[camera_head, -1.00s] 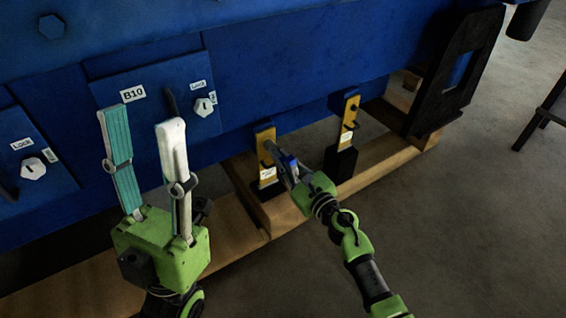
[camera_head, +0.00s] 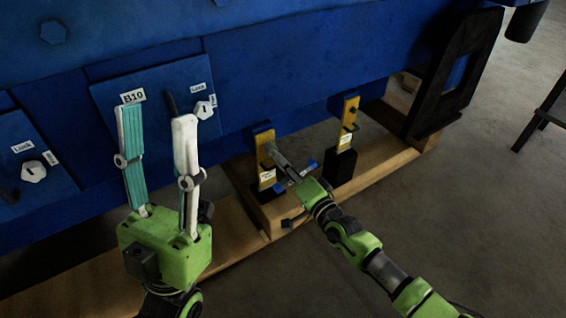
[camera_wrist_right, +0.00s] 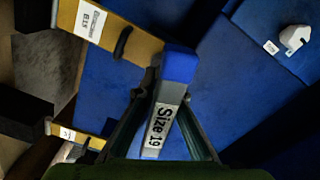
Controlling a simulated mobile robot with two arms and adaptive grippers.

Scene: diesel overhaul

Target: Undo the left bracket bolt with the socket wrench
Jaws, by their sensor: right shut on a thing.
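The left yellow bracket (camera_head: 264,140) hangs below the blue engine side. The socket wrench (camera_head: 281,160) is grey with blue parts; its grey end reaches the bracket's face, hiding the bolt there. I cannot tell whether the socket sits on the bolt. My right gripper (camera_head: 297,178) is shut on the wrench, just right of and below this bracket. My left gripper (camera_head: 157,168) is open and empty, away to the left.
A second yellow bracket (camera_head: 350,112) with a bolt stands to the right. A wooden beam (camera_head: 375,165) runs below the engine. Panels with white Lock knobs (camera_head: 203,110) are behind my left gripper.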

